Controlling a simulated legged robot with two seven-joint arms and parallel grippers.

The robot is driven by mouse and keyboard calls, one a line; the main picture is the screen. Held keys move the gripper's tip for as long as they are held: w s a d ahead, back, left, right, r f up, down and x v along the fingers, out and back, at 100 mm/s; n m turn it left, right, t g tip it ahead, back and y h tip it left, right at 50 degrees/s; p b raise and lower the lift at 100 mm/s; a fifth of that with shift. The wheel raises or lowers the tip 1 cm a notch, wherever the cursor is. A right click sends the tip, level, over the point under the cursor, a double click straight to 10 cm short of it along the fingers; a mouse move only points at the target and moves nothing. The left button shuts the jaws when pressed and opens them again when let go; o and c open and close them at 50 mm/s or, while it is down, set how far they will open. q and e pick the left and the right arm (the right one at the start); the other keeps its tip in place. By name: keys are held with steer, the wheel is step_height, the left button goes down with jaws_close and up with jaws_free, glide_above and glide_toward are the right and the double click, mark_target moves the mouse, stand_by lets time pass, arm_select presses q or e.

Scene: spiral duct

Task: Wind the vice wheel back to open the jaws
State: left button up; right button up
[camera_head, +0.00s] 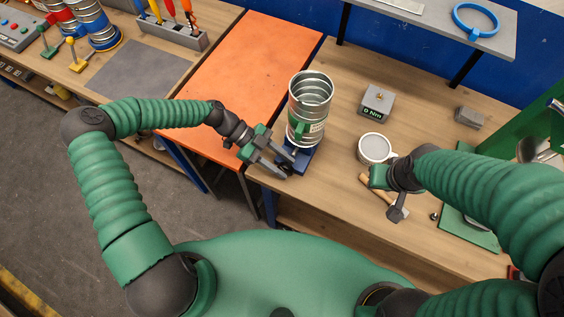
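A small blue vice (308,158) stands at the left edge of the wooden bench. A silver spiral duct piece (310,100) with a green and white label stands upright at the vice; its lower end hides most of the jaws. My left gripper (286,164) is at the vice's near left side, its two grey fingers apart and pointing at it. A small dark part, perhaps the wheel, shows between the fingertips; I cannot tell whether they touch it. My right gripper (385,196) hangs over the bench to the right, partly hidden by its arm.
A white-topped tin (375,149), a wooden-handled tool (372,191) and a grey box marked "0 Nm" (376,103) lie on the bench. An orange-topped table (240,75) adjoins at left. A raised grey shelf (430,22) holds a blue ring clamp (476,20).

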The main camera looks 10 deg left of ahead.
arm_select(q)
steer(key=b+v, duration=0.3)
steer(key=v, duration=1.4)
steer(key=shift+b, duration=0.4)
steer(key=shift+f, duration=0.1)
